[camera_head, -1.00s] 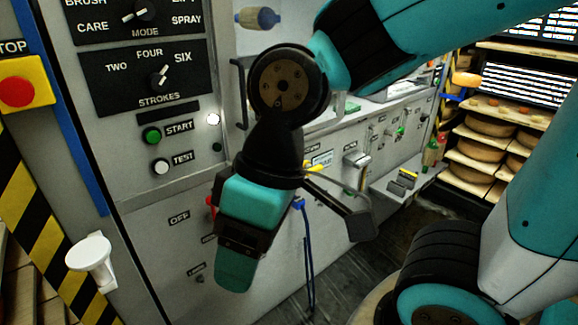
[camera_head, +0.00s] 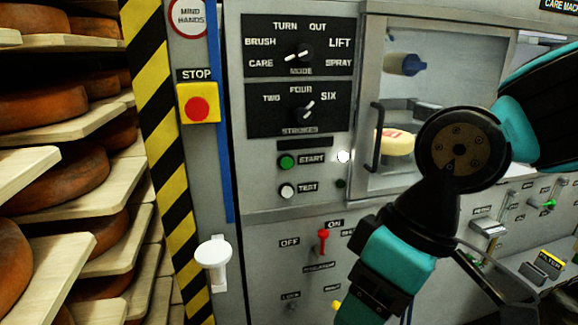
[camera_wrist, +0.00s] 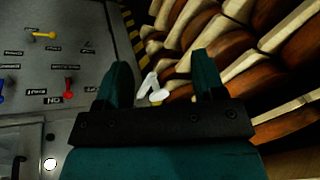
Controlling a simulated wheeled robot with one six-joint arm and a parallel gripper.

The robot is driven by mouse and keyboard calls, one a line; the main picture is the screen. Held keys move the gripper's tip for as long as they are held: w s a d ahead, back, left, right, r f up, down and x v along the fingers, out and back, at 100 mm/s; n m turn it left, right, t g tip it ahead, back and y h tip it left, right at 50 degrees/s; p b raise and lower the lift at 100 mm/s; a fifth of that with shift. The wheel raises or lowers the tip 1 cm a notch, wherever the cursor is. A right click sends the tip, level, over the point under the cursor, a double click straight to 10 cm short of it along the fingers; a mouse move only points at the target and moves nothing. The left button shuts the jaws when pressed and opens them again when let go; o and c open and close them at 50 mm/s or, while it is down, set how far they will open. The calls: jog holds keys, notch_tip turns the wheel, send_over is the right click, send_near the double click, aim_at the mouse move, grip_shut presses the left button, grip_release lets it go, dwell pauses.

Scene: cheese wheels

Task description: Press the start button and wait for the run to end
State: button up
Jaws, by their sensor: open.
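The green start button (camera_head: 286,161) sits on the grey machine panel beside its START label, unobstructed. The white test button (camera_head: 287,190) is below it. A small white lamp (camera_head: 343,156) glows to the right of START; a dark green lamp (camera_head: 340,183) is below that. My gripper (camera_head: 375,312) hangs below and to the right of the button, pointing down, its tips near the bottom frame edge. In the wrist view my gripper (camera_wrist: 162,60) is open and empty, its two teal fingers apart. The start button cannot be made out there.
A red stop button (camera_head: 197,108) on yellow is left of the knobs. A red lever (camera_head: 323,240) is by the ON label. A white bracket-like part (camera_head: 213,252) juts out lower left. Shelves of cheese wheels (camera_head: 40,110) fill the left side. A glazed compartment (camera_head: 400,150) is right of START.

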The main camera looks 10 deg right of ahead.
dwell(0.3)
grip_shut()
dwell(1.6)
